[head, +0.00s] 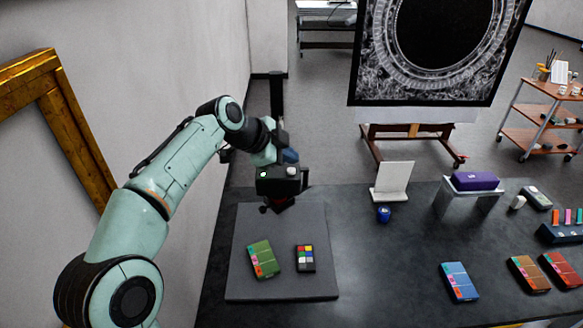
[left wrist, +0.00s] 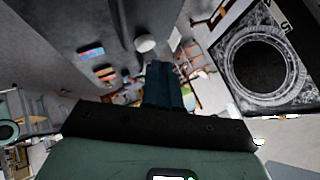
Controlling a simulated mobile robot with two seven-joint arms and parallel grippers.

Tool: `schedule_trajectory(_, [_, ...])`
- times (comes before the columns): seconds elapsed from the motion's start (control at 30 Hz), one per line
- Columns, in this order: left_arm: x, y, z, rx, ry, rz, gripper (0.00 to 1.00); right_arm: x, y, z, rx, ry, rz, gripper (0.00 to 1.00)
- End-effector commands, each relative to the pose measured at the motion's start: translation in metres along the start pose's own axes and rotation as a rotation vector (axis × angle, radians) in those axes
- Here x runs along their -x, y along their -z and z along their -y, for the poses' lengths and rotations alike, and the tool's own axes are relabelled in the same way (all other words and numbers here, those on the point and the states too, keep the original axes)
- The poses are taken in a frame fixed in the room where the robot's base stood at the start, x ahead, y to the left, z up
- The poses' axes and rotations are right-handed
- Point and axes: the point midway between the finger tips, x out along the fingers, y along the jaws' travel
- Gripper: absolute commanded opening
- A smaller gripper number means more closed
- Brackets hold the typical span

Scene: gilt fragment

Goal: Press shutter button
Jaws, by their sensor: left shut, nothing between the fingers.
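A black camera (head: 278,183) with a small green light on its left is held over a grey board. A round white button (head: 291,171) sits on its top right; it also shows in the left wrist view (left wrist: 145,43). My left gripper (head: 290,157) is just above the button, fingers pointing down. In the left wrist view its dark blue fingers (left wrist: 160,66) are shut with nothing between them, their tips close to the button and slightly to its right. The tips look apart from the button by a small gap. My right gripper is not in view.
The grey board (head: 283,283) holds a green box (head: 264,259) and a colour chart (head: 305,258). A gilt frame (head: 70,120) is at left. The table's middle front is clear.

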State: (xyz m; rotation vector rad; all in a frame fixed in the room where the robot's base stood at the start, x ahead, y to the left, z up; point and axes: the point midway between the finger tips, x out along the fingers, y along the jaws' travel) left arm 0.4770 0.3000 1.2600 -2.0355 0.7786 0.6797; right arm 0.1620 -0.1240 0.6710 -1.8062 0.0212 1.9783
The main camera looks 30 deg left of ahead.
Motion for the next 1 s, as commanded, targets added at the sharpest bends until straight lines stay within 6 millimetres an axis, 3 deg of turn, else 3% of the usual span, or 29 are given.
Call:
schedule_trajectory(0.17, [0.001,0.000,0.000,0.000,-0.001,0.000,0.00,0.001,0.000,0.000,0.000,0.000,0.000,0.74])
schedule_trajectory(0.47, [0.019,0.015,0.015,-0.001,0.003,-0.003,0.00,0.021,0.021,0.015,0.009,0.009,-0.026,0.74])
schedule_trajectory(1.0, [0.034,0.025,0.024,0.000,-0.002,0.000,0.00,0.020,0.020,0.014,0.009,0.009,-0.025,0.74])
